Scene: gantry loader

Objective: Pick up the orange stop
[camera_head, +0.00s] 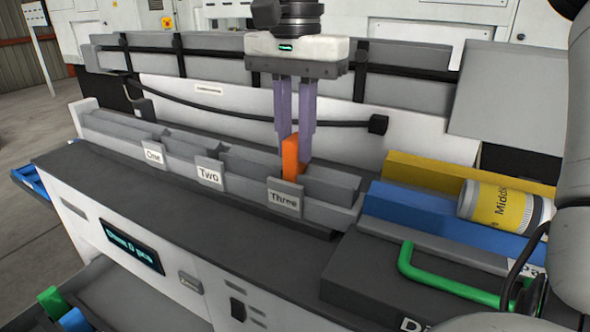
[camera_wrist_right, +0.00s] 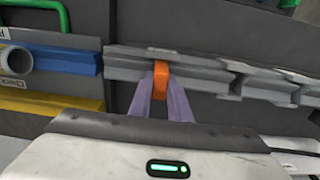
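The orange stop (camera_head: 291,158) is a small upright block at the grey rail (camera_head: 333,190), just behind the label reading Three (camera_head: 285,198). My right gripper (camera_head: 296,150) points down at it, with one purple finger on each side. In the right wrist view the orange stop (camera_wrist_right: 161,72) fills the space between the fingertips (camera_wrist_right: 159,85), with no clear gap on either side. The gripper looks shut on it. The stop's lower end is hidden by the rail and label, and it still appears to be at the rail. My left gripper is not in view.
Labels One (camera_head: 153,156) and Two (camera_head: 209,173) mark the rail further left. A black cable (camera_head: 250,118) runs behind the gripper. At right are a blue block (camera_head: 410,208), a yellow block (camera_head: 420,172), a yellow-labelled cylinder (camera_head: 500,206) and a green handle (camera_head: 445,286).

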